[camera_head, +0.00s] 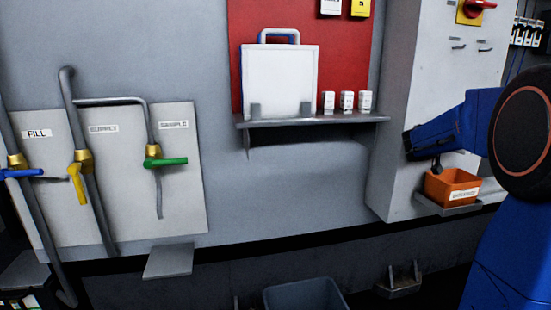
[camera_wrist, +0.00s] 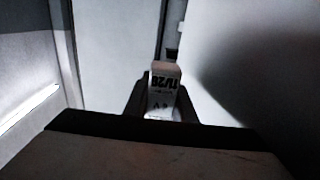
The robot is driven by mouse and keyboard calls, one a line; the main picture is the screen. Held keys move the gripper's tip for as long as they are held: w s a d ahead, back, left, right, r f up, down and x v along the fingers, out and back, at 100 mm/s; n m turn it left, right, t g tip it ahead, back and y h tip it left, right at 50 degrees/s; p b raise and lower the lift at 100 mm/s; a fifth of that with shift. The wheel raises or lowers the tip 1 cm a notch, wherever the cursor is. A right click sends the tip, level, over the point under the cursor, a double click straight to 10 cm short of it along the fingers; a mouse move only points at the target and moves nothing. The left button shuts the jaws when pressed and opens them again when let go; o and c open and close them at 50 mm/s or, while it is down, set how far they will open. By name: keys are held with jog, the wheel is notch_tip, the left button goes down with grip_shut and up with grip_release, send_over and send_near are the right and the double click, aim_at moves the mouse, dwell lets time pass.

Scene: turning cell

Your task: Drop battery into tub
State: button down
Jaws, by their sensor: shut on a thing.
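My gripper (camera_wrist: 161,98) is shut on a small white block, the battery (camera_wrist: 163,88), in the wrist view. The battery has dark print reading about "11/28" and stands between the two dark fingers. In the head view my blue arm reaches in from the right, and the dark end of my gripper (camera_head: 436,167) shows just above the orange tub (camera_head: 440,187). The battery cannot be made out there. The orange tub has a white label, too small to read surely, and sits on a small grey ledge. Its inside is mostly hidden.
A grey shelf (camera_head: 310,121) on the red panel holds a white case (camera_head: 280,80) and three small white boxes (camera_head: 347,101). Pipes with coloured valve handles (camera_head: 165,162) stand at left. A grey-blue bin (camera_head: 305,294) is at the bottom. A grey cabinet (camera_head: 418,60) rises behind the tub.

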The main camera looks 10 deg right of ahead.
jog(key=shift+f, duration=1.4)
jog(key=c, duration=1.4)
grip_release()
jog(key=s+a, duration=0.1)
jog(key=a, duration=0.7)
jog(key=s+a, duration=0.2)
jog(key=a, duration=0.7)
jog(key=shift+s, duration=0.25)
